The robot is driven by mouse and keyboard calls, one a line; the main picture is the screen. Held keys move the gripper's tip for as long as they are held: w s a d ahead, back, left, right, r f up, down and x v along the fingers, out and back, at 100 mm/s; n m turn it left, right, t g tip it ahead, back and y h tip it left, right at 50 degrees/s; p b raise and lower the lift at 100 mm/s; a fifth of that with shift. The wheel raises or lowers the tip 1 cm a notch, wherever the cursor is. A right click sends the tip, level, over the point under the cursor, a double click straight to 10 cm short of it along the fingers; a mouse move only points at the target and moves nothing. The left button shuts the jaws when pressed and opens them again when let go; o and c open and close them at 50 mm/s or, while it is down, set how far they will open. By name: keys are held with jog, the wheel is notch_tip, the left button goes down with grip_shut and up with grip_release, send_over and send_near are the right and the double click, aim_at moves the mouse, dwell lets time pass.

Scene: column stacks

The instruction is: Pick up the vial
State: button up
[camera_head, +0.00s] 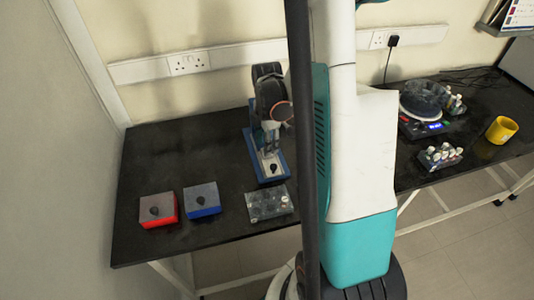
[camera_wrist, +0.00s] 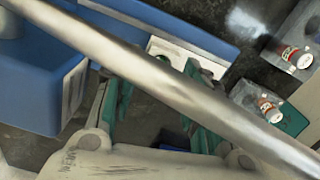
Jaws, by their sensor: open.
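In the wrist view, two small vials with red labels sit in grey holders at the right, one upper (camera_wrist: 295,57) and one lower (camera_wrist: 268,108). My gripper (camera_wrist: 153,82) has its teal fingers spread, with no vial seen between them. Both vials are to the right of the fingers. A shiny metal bar (camera_wrist: 130,60) crosses the wrist view and hides part of the fingers and the space between them. In the head view my gripper is not seen, and a grey rack (camera_head: 268,204) with small items stands on the near part of the table.
A blue body (camera_wrist: 40,75) lies close left of my fingers. On the black table (camera_head: 165,160) are a red-sided block (camera_head: 166,212), a blue-sided block (camera_head: 201,208) and a blue-based instrument (camera_head: 282,160). A balance (camera_head: 415,127), another vial rack (camera_head: 440,166) and a yellow cup (camera_head: 502,130) stand right.

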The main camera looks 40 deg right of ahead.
jog(key=shift+f, duration=0.55)
jog(key=c, duration=0.9)
jog(key=shift+r, duration=0.15)
